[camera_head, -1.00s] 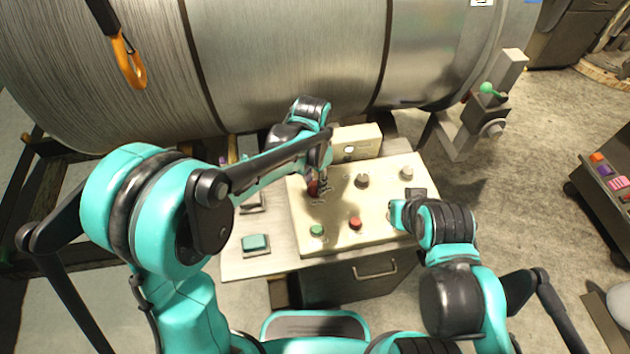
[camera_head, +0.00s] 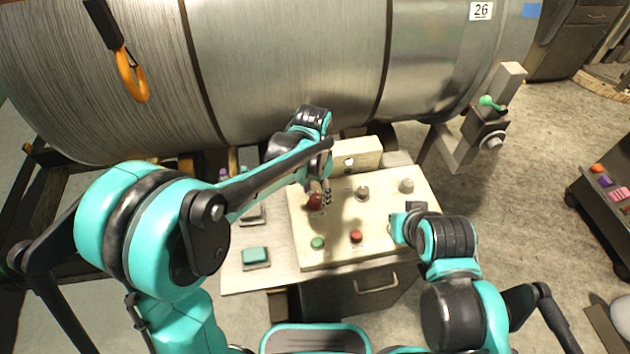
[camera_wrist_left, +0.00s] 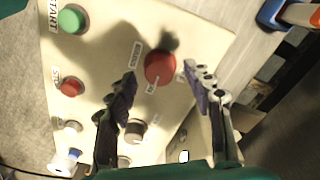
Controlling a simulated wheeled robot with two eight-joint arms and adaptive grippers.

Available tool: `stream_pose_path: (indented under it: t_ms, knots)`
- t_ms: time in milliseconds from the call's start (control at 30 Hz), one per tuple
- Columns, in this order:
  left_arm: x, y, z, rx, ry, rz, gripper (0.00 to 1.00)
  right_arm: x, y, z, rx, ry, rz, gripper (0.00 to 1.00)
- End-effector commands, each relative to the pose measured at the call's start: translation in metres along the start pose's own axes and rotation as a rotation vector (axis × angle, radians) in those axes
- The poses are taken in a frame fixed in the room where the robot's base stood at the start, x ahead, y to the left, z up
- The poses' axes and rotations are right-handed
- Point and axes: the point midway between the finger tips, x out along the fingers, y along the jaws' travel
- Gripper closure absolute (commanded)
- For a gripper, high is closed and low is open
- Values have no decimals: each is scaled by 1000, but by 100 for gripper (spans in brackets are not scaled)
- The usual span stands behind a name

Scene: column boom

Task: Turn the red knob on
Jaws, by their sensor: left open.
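The red knob (camera_head: 315,201) stands at the upper left of the cream control panel (camera_head: 385,240). In the left wrist view the round red knob (camera_wrist_left: 160,67) shows just beyond my open fingers. My left gripper (camera_head: 322,190) is over the knob, pointing down at the panel. Its two fingers also show in the left wrist view (camera_wrist_left: 160,80), spread to either side of the knob, with a gap between them. I cannot tell whether a finger touches it. My right gripper (camera_head: 398,228) is low at the panel's right edge; its fingers are mostly hidden.
A green START button (camera_head: 317,243) and a red STOP button (camera_head: 356,237) sit at the panel's front. Grey knobs (camera_head: 362,192) stand to the right. A large metal drum (camera_head: 290,70) lies behind. A teal-topped box (camera_head: 255,256) is at the left.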

Motion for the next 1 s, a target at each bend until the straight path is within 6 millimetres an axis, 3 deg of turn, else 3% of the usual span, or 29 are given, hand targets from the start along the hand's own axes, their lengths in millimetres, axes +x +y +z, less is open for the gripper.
stream_pose_path:
  t_ms: [300,500,667,1000]
  knots:
    - [-67,0,0,0,0,0,48,0,0,0,0,0,0,100]
    - [-99,0,0,0,0,0,48,0,0,0,0,0,0,100]
    - [-109,0,1,0,0,0,48,0,0,0,0,0,0,100]
    - [-109,0,0,0,0,0,48,0,0,0,0,0,0,100]
